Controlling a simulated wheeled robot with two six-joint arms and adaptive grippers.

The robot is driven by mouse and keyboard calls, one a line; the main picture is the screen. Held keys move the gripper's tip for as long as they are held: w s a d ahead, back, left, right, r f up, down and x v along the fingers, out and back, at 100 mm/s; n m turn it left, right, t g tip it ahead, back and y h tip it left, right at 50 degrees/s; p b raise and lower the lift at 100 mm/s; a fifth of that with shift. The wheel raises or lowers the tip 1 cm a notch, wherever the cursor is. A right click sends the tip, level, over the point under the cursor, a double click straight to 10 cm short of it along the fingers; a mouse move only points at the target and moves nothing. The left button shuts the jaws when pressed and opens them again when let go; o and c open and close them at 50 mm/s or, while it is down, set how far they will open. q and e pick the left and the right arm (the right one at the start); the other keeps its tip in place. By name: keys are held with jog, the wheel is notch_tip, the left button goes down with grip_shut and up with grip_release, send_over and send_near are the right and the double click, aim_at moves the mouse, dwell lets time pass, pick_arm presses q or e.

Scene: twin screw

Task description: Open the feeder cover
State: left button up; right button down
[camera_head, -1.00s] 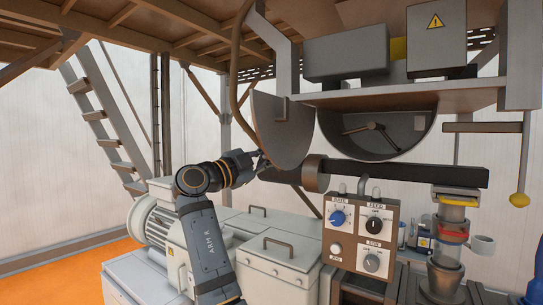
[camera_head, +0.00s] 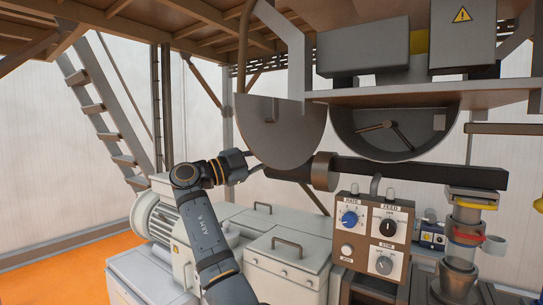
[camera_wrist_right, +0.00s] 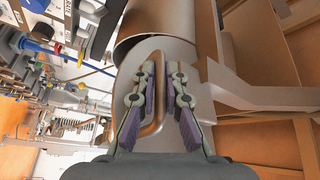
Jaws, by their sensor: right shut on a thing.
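In the wrist view the curved metal of the cover (camera_wrist_right: 183,55) fills the middle. My right gripper (camera_wrist_right: 160,95) is shut on its looped copper-coloured handle (camera_wrist_right: 156,78) there. My left gripper is in neither view.
A control panel (camera_head: 371,235) with knobs stands below the trough. A dark horizontal barrel (camera_head: 420,173) runs under the trough. A shelf (camera_head: 425,95) with grey boxes is above. Pale machine housings (camera_head: 287,262) with handles lie below my arm.

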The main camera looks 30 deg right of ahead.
jog(key=c, duration=1.4)
grip_release()
jog(key=shift+s+d, duration=0.1)
jog(key=v, duration=1.2)
jog(key=shift+f, duration=0.1)
